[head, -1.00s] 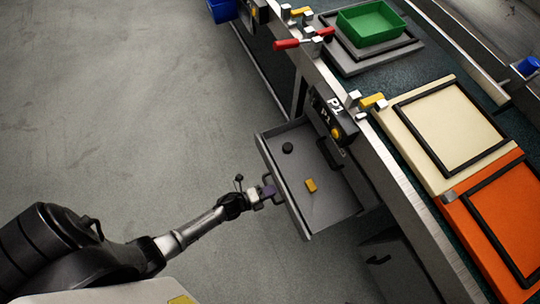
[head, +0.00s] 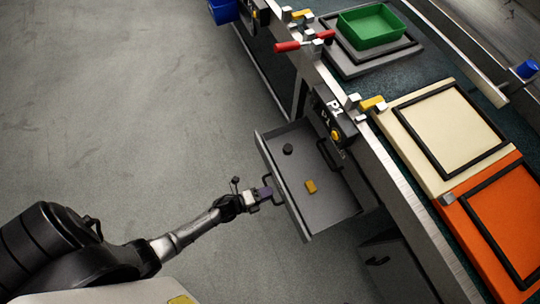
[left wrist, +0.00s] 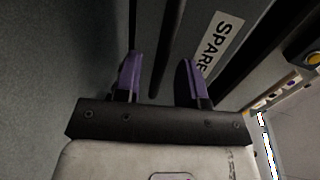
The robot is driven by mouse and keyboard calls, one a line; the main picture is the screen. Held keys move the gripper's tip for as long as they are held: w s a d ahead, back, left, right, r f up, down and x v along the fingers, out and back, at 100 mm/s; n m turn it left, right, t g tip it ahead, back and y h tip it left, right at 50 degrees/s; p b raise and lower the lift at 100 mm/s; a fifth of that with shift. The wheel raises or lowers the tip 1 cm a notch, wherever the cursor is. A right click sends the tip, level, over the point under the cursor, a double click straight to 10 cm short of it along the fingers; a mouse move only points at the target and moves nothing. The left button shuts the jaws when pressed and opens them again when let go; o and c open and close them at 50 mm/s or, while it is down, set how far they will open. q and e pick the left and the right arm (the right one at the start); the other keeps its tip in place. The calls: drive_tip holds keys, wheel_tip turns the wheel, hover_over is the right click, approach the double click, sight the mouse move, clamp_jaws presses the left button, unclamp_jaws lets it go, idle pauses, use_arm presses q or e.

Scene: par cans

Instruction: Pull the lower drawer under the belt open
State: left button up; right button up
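The lower drawer (head: 325,212) under the belt stands pulled out, a grey tray with its front panel facing left. Its dark bar handle (head: 272,190) is on that front. My left gripper (head: 264,194) is just left of the handle. In the left wrist view, its two purple fingers (left wrist: 160,78) are apart, with the handle bar (left wrist: 168,45) lying ahead between their lines, seemingly not gripped. A label reading SPARE (left wrist: 215,45) shows on the drawer front. A second handle (head: 329,153) above belongs to what looks like a closed upper drawer. My right gripper is out of view.
A black round piece (head: 287,149) and a yellow block (head: 311,187) lie in the drawer. Another cabinet front with a handle (head: 377,261) stands at lower right. The belt carries a green bin (head: 370,38) and cream and orange panels. Floor at left is clear.

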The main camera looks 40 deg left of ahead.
use_arm(q)
drive_tip(key=p+v, duration=0.3)
drive_tip(key=v, duration=0.9)
idle(0.4)
